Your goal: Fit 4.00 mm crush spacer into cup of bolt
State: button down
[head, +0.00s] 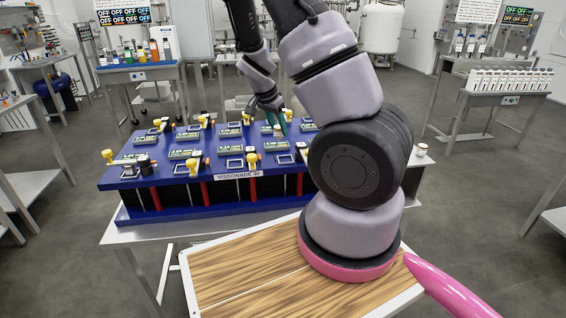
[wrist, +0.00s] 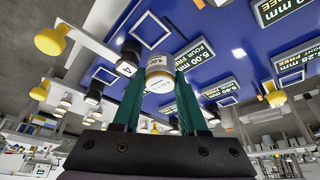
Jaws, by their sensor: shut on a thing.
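My gripper (wrist: 158,66) has green fingers and is shut on a small white cylinder with gold-coloured rims (wrist: 158,79). Print on the cylinder is too small to read, so I cannot confirm that it is the 4.00 mm crush spacer. In the head view my gripper (head: 281,121) is over the back right of the blue box (head: 137,217), and the held piece is barely visible there. In the wrist view a black round piece marked 4 (wrist: 126,66) is left of the fingers, on a white arm with a yellow knob (wrist: 50,41). I cannot pick out the bolt's cup.
The blue box's top carries several green displays (head: 183,154), square frames and yellow knobs (head: 194,164). My arm hides its right end. A small white jar (head: 421,151) stands on the table to the right. A wooden-topped surface (head: 240,278) lies in front.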

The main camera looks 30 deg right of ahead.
jog(key=f+m, duration=0.1)
jog(key=s+d+f+m+g, duration=0.1)
jog(key=f+m, duration=0.1)
jog(key=f, duration=0.1)
jog(key=shift+s+d, duration=0.35)
jog(key=shift+f, duration=2.2)
jog(key=shift+f, duration=0.1)
jog(key=shift+c, duration=2.2)
grip_release()
